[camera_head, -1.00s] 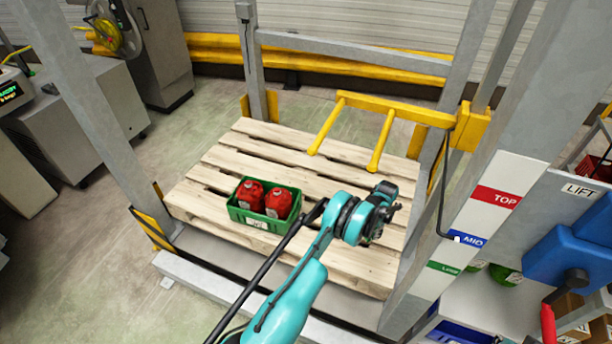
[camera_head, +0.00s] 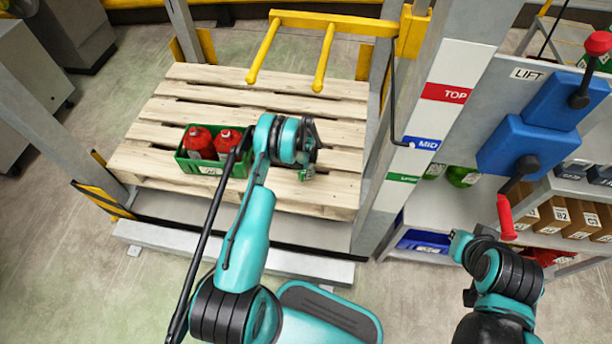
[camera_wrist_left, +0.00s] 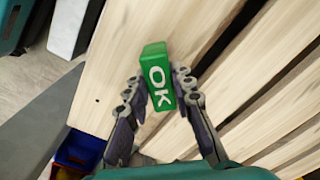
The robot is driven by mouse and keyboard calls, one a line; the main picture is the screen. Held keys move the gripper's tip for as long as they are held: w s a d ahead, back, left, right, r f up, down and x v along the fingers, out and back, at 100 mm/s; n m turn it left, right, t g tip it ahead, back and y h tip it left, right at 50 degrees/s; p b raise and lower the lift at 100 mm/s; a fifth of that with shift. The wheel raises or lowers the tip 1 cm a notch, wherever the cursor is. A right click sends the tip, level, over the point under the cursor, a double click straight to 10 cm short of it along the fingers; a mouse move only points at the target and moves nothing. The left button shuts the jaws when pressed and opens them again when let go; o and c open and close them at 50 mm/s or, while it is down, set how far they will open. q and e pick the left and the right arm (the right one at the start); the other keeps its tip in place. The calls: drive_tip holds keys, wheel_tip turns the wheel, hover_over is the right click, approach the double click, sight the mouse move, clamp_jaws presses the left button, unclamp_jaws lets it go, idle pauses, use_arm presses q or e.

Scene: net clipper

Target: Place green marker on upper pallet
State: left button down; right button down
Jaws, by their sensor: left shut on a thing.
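The green marker (camera_wrist_left: 157,82), a small block lettered "OK", is between the fingers of my left gripper (camera_wrist_left: 155,88). The gripper is shut on it. In the head view the marker (camera_head: 306,174) shows small below my left wrist, above the right part of the wooden pallet (camera_head: 325,190). In the left wrist view pale slats (camera_wrist_left: 235,75) lie behind the marker. I cannot tell whether the marker touches them. My right arm shows at the lower right of the head view, but I see no right gripper fingers.
A green crate (camera_head: 205,168) with red canisters (camera_head: 198,142) stands on the pallet, left of my left wrist. Yellow prongs (camera_head: 325,55) reach over the back. Grey posts flank the pallet. A blue lift lever box (camera_head: 520,145) and shelves are at the right. Slats right of my wrist are clear.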

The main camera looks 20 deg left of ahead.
use_arm(q)
wheel_tip(320, 180, down, 3)
drive_tip(key=shift+b, duration=0.55)
drive_tip(key=shift+r, duration=0.1)
drive_tip(key=c, duration=1.3)
unclamp_jaws()
wheel_tip(320, 180, up, 12)
drive_tip(key=p, duration=0.4)
